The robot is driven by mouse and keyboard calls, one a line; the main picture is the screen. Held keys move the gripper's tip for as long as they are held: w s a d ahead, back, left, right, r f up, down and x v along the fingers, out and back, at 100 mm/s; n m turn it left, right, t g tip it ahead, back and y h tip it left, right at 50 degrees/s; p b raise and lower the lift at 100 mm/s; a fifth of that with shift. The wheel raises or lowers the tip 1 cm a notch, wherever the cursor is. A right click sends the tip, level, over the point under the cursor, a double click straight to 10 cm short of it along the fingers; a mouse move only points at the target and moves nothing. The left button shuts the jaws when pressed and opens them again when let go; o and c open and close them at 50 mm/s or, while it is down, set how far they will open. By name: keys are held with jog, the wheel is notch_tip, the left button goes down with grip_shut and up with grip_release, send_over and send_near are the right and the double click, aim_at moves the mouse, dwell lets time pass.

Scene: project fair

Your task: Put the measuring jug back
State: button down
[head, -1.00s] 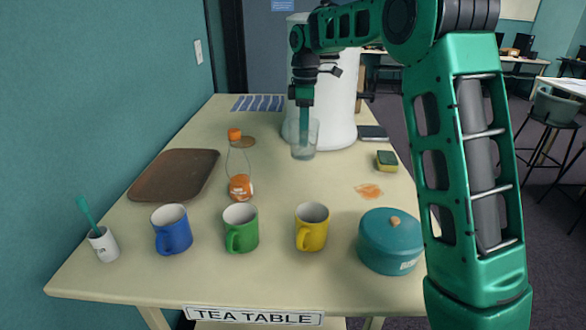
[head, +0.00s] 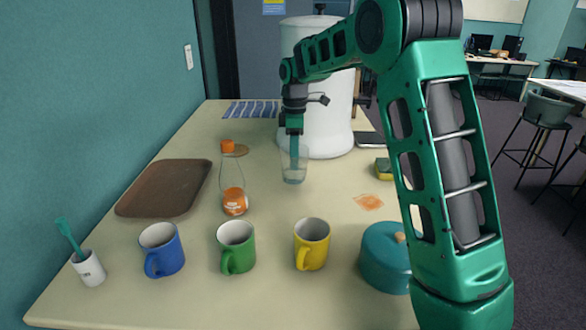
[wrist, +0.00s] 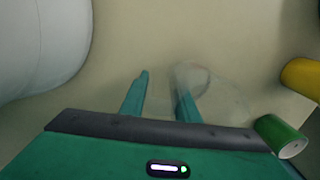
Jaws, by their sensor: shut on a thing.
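The measuring jug (head: 294,168) is a clear, see-through vessel above the middle of the tea table (head: 290,205), in front of a big white container. My gripper (head: 295,140) points down and is shut on it. In the wrist view the jug (wrist: 222,98) shows faintly at the right finger of my gripper (wrist: 162,95); its outline is hard to see, and the exact hold is unclear. I cannot tell whether its base touches the table.
The bottle (head: 234,200) stands left of the jug. Blue (head: 163,250), green (head: 237,248) and yellow (head: 311,245) mugs line the front. A teal pot (head: 385,260), sponge (head: 382,168) and orange spill (head: 368,202) are right; a brown tray (head: 165,188) is left. The white container (head: 325,125) stands close behind.

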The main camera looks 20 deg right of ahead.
jog(key=shift+f, duration=1.45)
jog(key=c, duration=1.4)
grip_release()
jog(key=shift+o, duration=0.2)
jog(key=r, duration=1.2)
jog(key=shift+w+d, duration=0.15)
jog(key=shift+w, duration=0.2)
